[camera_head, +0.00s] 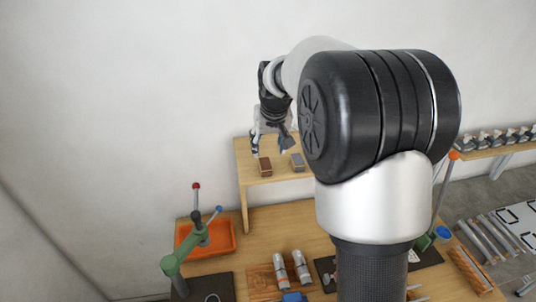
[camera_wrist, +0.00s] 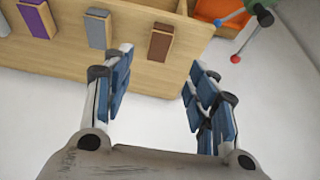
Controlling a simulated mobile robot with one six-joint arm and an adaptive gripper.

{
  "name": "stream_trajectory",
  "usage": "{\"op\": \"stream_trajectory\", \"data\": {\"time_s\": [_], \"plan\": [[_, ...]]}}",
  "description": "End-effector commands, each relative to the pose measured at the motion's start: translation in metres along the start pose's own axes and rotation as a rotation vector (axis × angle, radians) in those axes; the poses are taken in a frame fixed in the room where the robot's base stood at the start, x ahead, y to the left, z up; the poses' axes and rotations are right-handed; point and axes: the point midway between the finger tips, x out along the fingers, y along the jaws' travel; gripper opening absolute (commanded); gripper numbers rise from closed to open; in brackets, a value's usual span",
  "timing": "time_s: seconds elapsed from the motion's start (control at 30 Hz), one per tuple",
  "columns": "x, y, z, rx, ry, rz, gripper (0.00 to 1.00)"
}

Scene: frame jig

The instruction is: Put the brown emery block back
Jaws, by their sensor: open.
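The brown emery block (camera_head: 265,166) sits on the raised wooden shelf (camera_head: 246,172), near its left end. My gripper (camera_head: 271,147) hangs above the shelf, close over the brown block, with its fingers spread and empty. In the wrist view the brown block (camera_wrist: 161,40) shows upright between and just beyond the open blue-padded fingertips (camera_wrist: 161,62). I cannot tell the exact gap between fingertips and block. No finger visibly touches it.
A grey block (camera_wrist: 97,28) and a purple block (camera_wrist: 38,18) stand in the same row on the shelf. Below are an orange tray (camera_head: 222,240), a green stand with coloured knobs (camera_head: 185,254), and two white cylinders (camera_head: 291,268). A white wall rises behind.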

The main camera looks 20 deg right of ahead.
Motion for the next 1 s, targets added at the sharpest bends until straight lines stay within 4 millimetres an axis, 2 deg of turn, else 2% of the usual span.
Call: {"op": "stream_trajectory", "data": {"time_s": [0.23,0.37,0.47,0.5,0.57,0.7,0.8,0.9,1.0], "plan": [[-0.014,-0.003,0.004,-0.004,0.002,-0.002,0.53],[-0.049,-0.014,0.029,-0.023,0.008,-0.01,0.53],[-0.089,-0.027,0.069,-0.049,0.012,-0.021,0.53],[-0.104,-0.032,0.088,-0.061,0.013,-0.026,0.53],[-0.124,-0.038,0.118,-0.078,0.014,-0.033,0.53],[-0.157,-0.047,0.194,-0.117,0.018,-0.05,0.53],[-0.167,-0.049,0.245,-0.142,0.02,-0.06,0.53],[-0.169,-0.048,0.286,-0.162,0.019,-0.069,0.53],[-0.168,-0.047,0.312,-0.175,0.019,-0.074,0.53]]}}
